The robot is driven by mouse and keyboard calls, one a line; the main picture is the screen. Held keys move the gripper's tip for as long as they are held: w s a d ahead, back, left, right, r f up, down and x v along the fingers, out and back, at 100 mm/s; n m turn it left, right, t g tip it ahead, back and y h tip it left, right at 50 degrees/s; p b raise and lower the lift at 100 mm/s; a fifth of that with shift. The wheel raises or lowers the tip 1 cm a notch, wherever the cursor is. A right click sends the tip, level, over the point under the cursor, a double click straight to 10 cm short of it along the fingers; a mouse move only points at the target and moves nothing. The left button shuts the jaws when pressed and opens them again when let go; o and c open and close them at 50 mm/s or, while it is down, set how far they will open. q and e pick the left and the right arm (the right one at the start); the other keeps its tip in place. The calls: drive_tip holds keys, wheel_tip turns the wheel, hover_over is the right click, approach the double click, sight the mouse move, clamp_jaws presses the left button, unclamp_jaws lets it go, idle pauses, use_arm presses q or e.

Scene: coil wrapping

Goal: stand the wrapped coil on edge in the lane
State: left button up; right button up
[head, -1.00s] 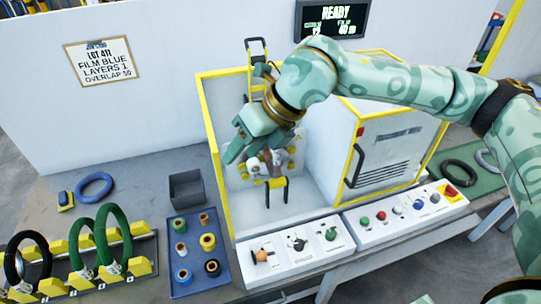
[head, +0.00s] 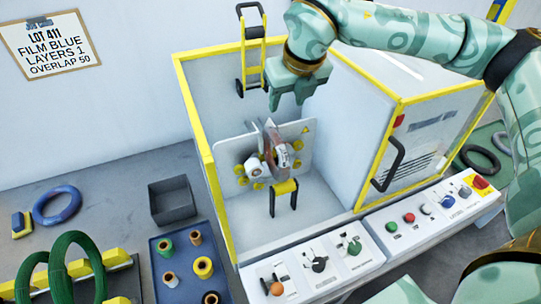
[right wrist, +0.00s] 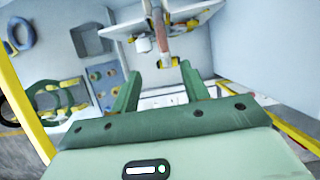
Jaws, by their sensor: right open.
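A ring-like reddish-grey piece (head: 270,151) stands nearly edge-on among white and yellow rollers in the open wrapping machine; I cannot tell whether it is the wrapped coil. It also shows in the right wrist view (right wrist: 163,42). My right gripper (head: 287,106) is open and empty, pointing down above and slightly right of this piece, apart from it. Its two fingers (right wrist: 162,88) show in the right wrist view with nothing between them. A yellow-blocked rack (head: 118,255) at lower left holds green coils (head: 68,262) upright; lane markings are not readable. My left gripper is out of view.
A yellow-edged frame (head: 205,150) surrounds the machine bay. A blue ring (head: 42,213) lies flat at the left. A grey bin (head: 172,212) and a blue tray of spools (head: 166,290) stand between rack and machine. Control panels (head: 318,262) line the front.

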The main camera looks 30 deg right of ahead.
hover_over(276, 134)
drive_tip(key=s, duration=0.3)
drive_tip(key=f, duration=0.9)
drive_tip(key=shift+a+f+b, duration=0.15)
drive_tip(key=shift+a+b, duration=0.2)
drive_tip(key=x, duration=0.5)
drive_tip(key=shift+w+d+f, duration=0.1)
drive_tip(key=shift+w+d, duration=0.15)
drive_tip(key=shift+w, duration=0.1)
drive_tip(key=shift+s, duration=0.1)
clamp_jaws()
